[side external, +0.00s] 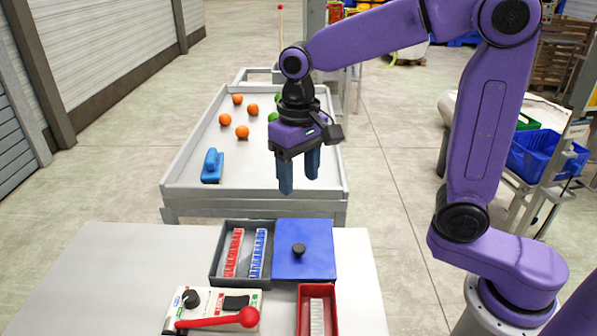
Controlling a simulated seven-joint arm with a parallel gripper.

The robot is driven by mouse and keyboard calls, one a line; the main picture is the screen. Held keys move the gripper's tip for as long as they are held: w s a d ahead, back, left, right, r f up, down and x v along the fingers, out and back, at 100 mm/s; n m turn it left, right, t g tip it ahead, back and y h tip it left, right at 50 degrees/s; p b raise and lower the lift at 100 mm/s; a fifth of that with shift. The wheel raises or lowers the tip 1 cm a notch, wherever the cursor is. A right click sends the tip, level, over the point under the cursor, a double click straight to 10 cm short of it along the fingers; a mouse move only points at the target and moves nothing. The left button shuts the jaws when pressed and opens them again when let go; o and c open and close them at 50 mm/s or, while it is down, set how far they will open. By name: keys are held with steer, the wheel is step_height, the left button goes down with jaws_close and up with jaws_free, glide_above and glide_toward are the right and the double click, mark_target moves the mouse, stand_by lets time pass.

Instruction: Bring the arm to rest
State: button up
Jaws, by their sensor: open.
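My arm is purple and reaches in from the right. My gripper (299,173) points down with its two blue fingers apart and nothing between them. It hangs in the air, in the picture over the front right part of the white tray table (178,187), behind the blue lid. I cannot tell its exact height.
The near table (110,270) holds a dark box (217,262) with red and blue strips, a blue lid (305,262) with a black knob, a red box (303,325) and a device with a red lever (215,320). The tray table holds several orange balls (242,132), green ones and a blue block (212,167).

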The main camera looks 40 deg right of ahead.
steer(key=s+d+f+n, duration=0.2)
steer(key=s+d+n, duration=0.1)
steer(key=s, duration=0.4)
steer(key=s+d+f+n, duration=0.1)
steer(key=s+d+n, duration=0.2)
steer(key=s+n, duration=0.2)
steer(key=s+d+f+n, duration=0.2)
steer(key=s+d+n, duration=0.2)
steer(key=s, duration=0.6)
steer(key=shift+f+n, duration=0.3)
steer(key=shift+f, duration=0.05)
